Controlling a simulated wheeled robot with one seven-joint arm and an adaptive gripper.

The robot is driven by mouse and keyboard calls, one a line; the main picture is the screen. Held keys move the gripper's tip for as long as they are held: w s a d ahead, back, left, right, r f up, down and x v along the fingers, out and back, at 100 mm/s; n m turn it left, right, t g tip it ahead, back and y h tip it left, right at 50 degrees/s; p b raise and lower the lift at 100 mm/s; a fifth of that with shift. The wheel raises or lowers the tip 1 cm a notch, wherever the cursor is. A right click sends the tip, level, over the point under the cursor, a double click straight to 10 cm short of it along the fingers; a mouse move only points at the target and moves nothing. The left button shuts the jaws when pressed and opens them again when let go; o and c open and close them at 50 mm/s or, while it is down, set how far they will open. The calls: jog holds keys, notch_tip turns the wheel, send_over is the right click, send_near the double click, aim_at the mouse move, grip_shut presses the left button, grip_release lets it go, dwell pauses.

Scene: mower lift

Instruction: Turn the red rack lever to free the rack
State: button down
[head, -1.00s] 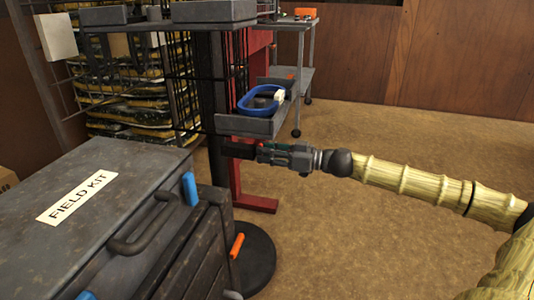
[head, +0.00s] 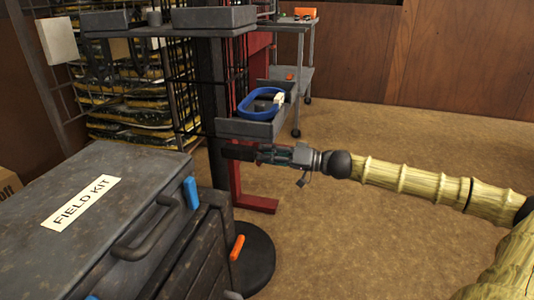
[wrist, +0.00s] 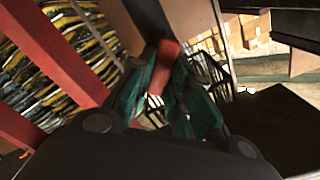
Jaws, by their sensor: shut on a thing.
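The red rack lever (wrist: 168,52) shows in the wrist view as a short red bar between the teal fingers of my gripper (wrist: 160,82). My gripper is shut on it. In the head view my gripper (head: 242,152) reaches left, just below the grey tray on the dark rack post (head: 212,80). The lever cannot be made out there, as the gripper and post hide it. Part of the lever's base is also hidden by the fingers in the wrist view.
A grey tray (head: 240,128) holding a blue loop (head: 245,104) sits just above my gripper. A field kit case (head: 95,165) stands at the front left. A red upright (head: 235,185) stands behind the post. The floor to the right is open.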

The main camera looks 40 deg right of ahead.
jog(key=shift+w+d+f+m+p, duration=0.1)
jog(key=shift+m+p, duration=0.55)
jog(key=shift+m, duration=1.6)
jog(key=shift+d+f+m+p, duration=0.1)
jog(key=shift+m+p, duration=0.55)
jog(key=shift+m, duration=1.6)
jog(key=c, duration=1.3)
grip_release()
jog(key=shift+v, duration=6)
